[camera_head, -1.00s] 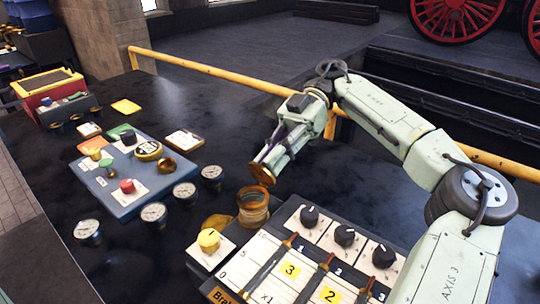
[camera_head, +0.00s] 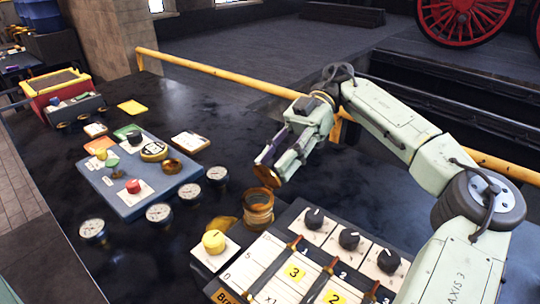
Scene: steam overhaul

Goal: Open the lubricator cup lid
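The lubricator cup (camera_head: 258,211) is a short brass-coloured cylinder standing on the dark table, just left of the numbered panel. A round brass disc, which looks like its lid (camera_head: 267,177), stands tilted up above the cup's far rim, so the lid looks raised. I cannot make out a hinge. My gripper (camera_head: 281,161) is just behind and above the disc. Its dark left finger and pale right finger look spread apart. The disc partly covers the fingertips, so I cannot tell whether they touch it.
Gauges (camera_head: 159,214) and a blue board (camera_head: 120,197) are further left. The table behind is clear.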

